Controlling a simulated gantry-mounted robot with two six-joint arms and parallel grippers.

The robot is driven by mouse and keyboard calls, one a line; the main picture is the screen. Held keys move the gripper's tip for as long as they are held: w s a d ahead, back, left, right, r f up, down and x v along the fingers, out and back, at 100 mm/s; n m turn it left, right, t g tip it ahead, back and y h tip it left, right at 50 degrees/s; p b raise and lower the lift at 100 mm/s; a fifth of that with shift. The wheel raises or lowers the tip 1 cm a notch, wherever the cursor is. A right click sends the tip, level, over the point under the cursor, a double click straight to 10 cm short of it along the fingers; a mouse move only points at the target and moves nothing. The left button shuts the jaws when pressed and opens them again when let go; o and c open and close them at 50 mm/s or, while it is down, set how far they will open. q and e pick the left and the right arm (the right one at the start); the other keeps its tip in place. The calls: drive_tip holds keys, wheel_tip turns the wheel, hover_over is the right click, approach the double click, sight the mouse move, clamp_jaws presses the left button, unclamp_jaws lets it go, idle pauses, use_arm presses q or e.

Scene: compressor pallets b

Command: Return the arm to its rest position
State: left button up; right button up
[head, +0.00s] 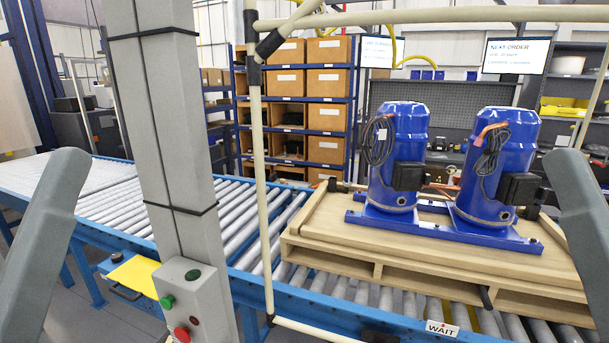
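Only parts of my two arms show in the head view. A grey link of my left arm rises at the left edge, and a grey link of my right arm rises at the right edge. Neither gripper is visible, so I cannot see what they hold. Two blue compressors, a left one (398,150) and a right one (490,175), stand upright on a shared blue base (440,231). The base rests on a wooden pallet (335,250) on the roller conveyor (235,222).
A grey post with a control box (187,300) stands in front of the conveyor. Cream pipes (259,190) form a frame near it. A WAIT label (441,329) is on the conveyor's blue front rail. Shelves with cardboard boxes (327,83) and screens (514,56) stand behind.

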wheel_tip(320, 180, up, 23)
drive_tip(key=p, duration=2)
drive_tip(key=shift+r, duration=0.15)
